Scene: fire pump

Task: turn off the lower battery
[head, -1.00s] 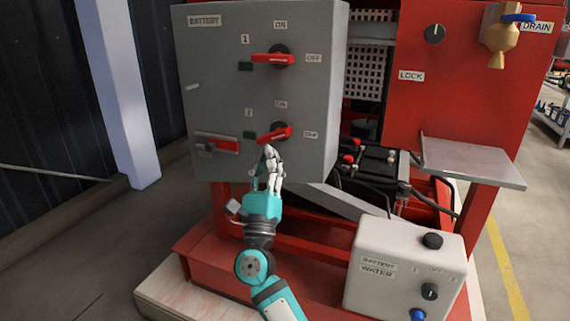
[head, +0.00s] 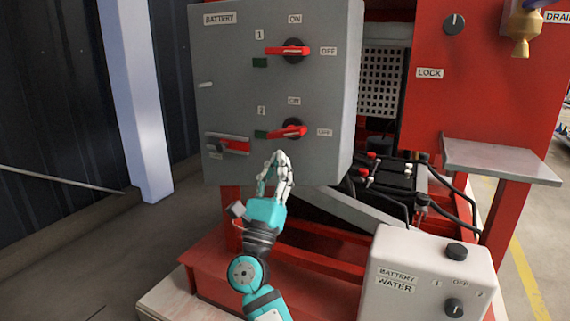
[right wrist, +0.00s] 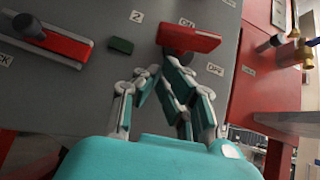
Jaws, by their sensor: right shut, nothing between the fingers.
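The lower battery switch (head: 287,131) is a red handle on a dark round knob, low on the grey battery panel (head: 230,100). The handle lies nearly level, its right end slightly higher. ON is labelled above it and OFF to its right. My right gripper (head: 277,154) is shut and empty just below the handle, with a small gap in the head view. In the right wrist view, the red handle (right wrist: 192,38) is just beyond the fingertips (right wrist: 160,68); contact cannot be told there. My left gripper is not in view.
The upper battery switch (head: 287,51) has a similar level red handle. A red slot with a dark lever (head: 228,145) is at the panel's lower left. A white battery-water box (head: 405,255) stands at lower right, and a grey shelf (head: 500,160) juts out at right.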

